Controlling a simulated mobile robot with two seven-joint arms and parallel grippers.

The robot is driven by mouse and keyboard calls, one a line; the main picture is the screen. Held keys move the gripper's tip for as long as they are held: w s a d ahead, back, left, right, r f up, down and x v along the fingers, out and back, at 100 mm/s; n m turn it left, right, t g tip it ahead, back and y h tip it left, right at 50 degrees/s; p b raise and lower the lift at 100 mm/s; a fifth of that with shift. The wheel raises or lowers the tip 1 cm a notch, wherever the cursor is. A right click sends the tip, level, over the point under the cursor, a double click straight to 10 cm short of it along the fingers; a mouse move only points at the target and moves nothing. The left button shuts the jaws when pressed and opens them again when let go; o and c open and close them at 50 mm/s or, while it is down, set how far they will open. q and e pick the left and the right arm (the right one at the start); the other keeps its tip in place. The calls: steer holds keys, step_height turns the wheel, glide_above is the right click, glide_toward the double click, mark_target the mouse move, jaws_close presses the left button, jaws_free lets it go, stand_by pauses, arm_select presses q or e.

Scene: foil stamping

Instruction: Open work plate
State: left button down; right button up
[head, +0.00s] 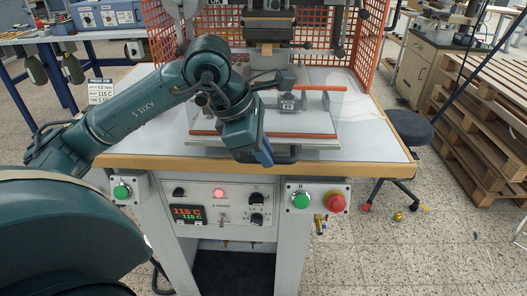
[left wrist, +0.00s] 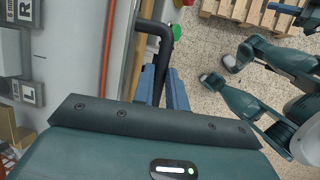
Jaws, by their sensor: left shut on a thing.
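The work plate (head: 322,125) is a flat pale plate on the bench of the stamping press, with orange-red strips along its near and far sides. A black handle (head: 287,156) sticks out at its front edge. In the left wrist view the handle (left wrist: 155,28) is a bent black bar that runs down to my fingers. My left gripper (head: 264,155) is at the handle, pointing down, and its blue fingers (left wrist: 163,88) are shut on the bar. The wrist body hides part of the grip.
The press head (head: 270,25) stands behind the plate, between orange mesh guards (head: 370,35). Below the bench's wooden front edge is a control panel (head: 220,208), with green buttons and a red stop button (head: 336,202). A stool (head: 409,126) and pallets (head: 480,130) stand at the right.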

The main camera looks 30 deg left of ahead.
arm_select(q)
steer(key=shift+s+d, duration=0.1)
steer(key=shift+s, duration=0.1)
stand_by(0.3)
steer(key=c, duration=1.4)
jaws_free()
steer(key=v, duration=1.3)
steer(key=shift+p, duration=0.4)
